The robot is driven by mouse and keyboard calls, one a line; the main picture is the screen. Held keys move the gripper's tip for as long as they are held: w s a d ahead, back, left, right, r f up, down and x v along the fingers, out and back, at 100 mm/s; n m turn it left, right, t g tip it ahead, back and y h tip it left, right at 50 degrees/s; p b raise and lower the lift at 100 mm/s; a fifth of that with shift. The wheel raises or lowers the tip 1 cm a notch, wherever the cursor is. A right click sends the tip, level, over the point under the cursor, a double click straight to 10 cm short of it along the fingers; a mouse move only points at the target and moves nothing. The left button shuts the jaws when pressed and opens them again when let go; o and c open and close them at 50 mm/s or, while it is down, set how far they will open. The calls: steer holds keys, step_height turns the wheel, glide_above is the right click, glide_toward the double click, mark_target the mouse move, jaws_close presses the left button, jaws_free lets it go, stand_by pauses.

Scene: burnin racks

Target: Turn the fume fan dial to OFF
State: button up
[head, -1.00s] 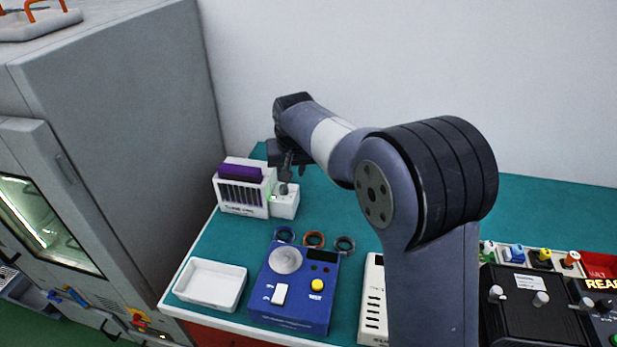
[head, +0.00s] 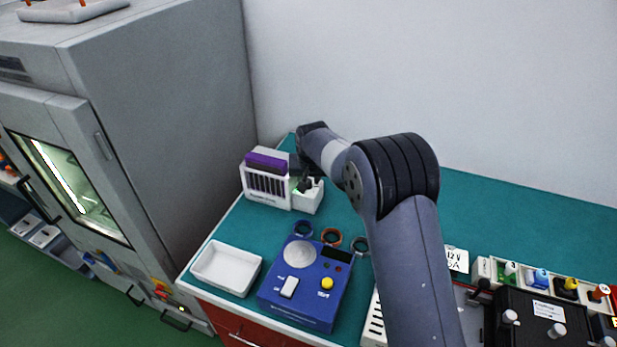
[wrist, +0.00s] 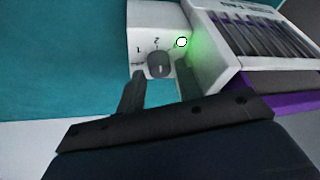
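The fume fan dial (wrist: 158,65) is a small grey knob on the white control box (wrist: 140,18), with marks "1" and "2" beside it. Which mark it points at is hard to tell. A green lamp (wrist: 181,42) glows near it. My gripper (wrist: 158,82) is open, with one finger on each side of the dial's near part; I cannot tell whether they touch it. In the head view my gripper (head: 306,184) is over the white box (head: 308,202) and hides most of the dial.
The white fume unit (head: 267,190) with a purple top adjoins the control box. A blue tester (head: 315,308), a white tray (head: 205,286) and several rings stand nearer. A grey cabinet (head: 190,110) rises at left. The teal bench (head: 520,215) is clear at the back right.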

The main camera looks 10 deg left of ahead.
steer(key=shift+w+f, duration=0.25)
steer(key=shift+f, duration=0.3)
steer(key=shift+c, duration=0.4)
steer(key=c, duration=0.6)
